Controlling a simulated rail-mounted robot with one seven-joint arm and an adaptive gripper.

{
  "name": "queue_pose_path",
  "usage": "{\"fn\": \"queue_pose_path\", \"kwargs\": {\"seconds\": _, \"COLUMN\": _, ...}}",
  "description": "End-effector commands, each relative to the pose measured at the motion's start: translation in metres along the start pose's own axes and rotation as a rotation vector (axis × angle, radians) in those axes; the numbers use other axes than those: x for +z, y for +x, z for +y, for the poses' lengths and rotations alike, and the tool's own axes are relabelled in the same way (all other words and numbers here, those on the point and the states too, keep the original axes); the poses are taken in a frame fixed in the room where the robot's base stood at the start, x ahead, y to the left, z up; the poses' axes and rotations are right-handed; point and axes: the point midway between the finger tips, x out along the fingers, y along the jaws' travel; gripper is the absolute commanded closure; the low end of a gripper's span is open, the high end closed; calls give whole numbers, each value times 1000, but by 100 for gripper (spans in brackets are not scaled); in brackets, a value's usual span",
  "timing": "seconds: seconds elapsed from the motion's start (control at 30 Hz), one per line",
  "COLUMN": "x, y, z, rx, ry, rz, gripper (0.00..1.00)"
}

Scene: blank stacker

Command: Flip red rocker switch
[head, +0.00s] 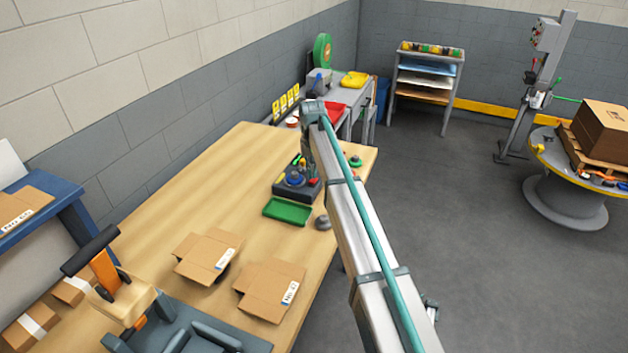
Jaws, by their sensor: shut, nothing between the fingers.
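A dark control box (283,190) stands on the wooden workbench, with a blue round knob (295,177) on it. A small red part (314,181) shows at the box's right side. It may be the red rocker switch, but it is too small to tell its shape or position. My arm reaches across the bench and bends down at its far end over the box. My gripper (308,168) is small and partly hidden there, low beside the knob. It is shut and empty. I cannot tell whether it touches the box.
A green tray (288,211) lies in front of the box, with a grey round object (322,223) beside it. A green-topped part (355,160) sits to the right. Flattened cartons (208,256) lie nearer. The bench (200,190) is clear to the left.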

Motion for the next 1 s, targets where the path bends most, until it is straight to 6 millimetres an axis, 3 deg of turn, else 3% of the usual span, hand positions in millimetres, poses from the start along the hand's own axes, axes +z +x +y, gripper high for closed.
{"fn": "queue_pose_path", "kwargs": {"seconds": 1.0, "x": 0, "y": 7, "z": 0, "rx": 0, "ry": 0, "rz": 0, "gripper": 100}}
